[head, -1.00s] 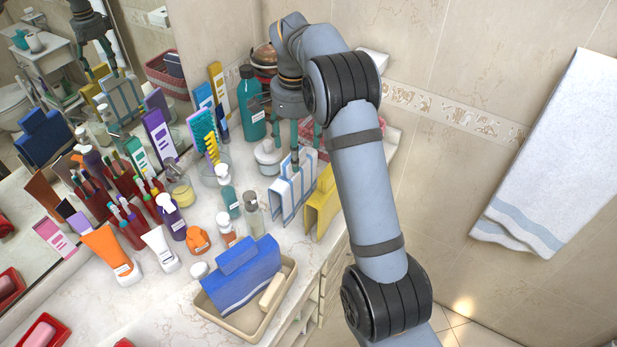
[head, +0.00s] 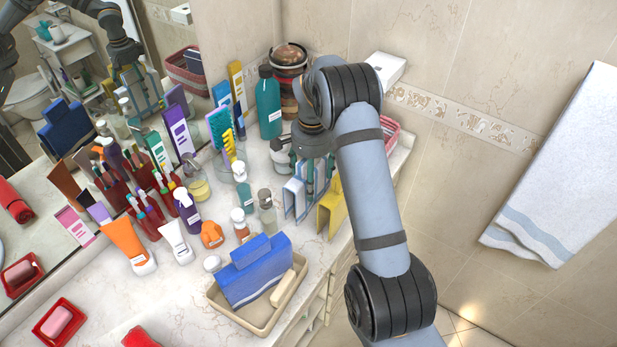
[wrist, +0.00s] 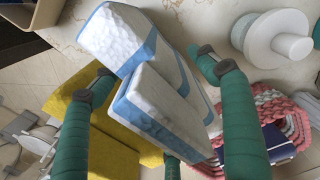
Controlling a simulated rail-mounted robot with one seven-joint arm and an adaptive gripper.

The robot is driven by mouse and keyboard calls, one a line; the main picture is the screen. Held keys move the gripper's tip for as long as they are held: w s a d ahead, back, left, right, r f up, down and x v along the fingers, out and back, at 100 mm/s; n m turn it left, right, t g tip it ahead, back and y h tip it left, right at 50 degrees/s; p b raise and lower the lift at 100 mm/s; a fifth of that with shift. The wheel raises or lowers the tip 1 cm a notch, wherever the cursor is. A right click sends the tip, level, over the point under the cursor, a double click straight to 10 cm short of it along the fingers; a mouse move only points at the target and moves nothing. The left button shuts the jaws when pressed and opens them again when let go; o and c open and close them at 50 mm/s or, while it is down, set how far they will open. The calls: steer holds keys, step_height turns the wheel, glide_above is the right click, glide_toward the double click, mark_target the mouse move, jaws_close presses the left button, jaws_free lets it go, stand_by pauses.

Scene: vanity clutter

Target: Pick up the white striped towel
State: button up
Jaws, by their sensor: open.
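The white striped towel (head: 295,198) is folded and stands on the counter in the head view, white with blue stripes. In the wrist view the towel (wrist: 165,90) lies between my green fingers, its folded layers tilted across the picture. My gripper (head: 313,180) is open and low over the towel, with fingers on different sides of it. In the wrist view my gripper (wrist: 155,70) spans the towel; whether a finger touches it I cannot tell. My wrist hides part of the towel in the head view.
A yellow towel (head: 331,214) stands close on the right. A white round jar (wrist: 278,38) and a pink-white basket (wrist: 275,110) are near my fingers. A teal bottle (head: 268,108) stands behind. A blue towel (head: 262,272) sits in a beige tray (head: 252,325) in front.

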steer(key=c, duration=0.4)
steer(key=c, duration=0.8)
steer(key=shift+c, duration=0.7)
steer(key=shift+r, duration=0.15)
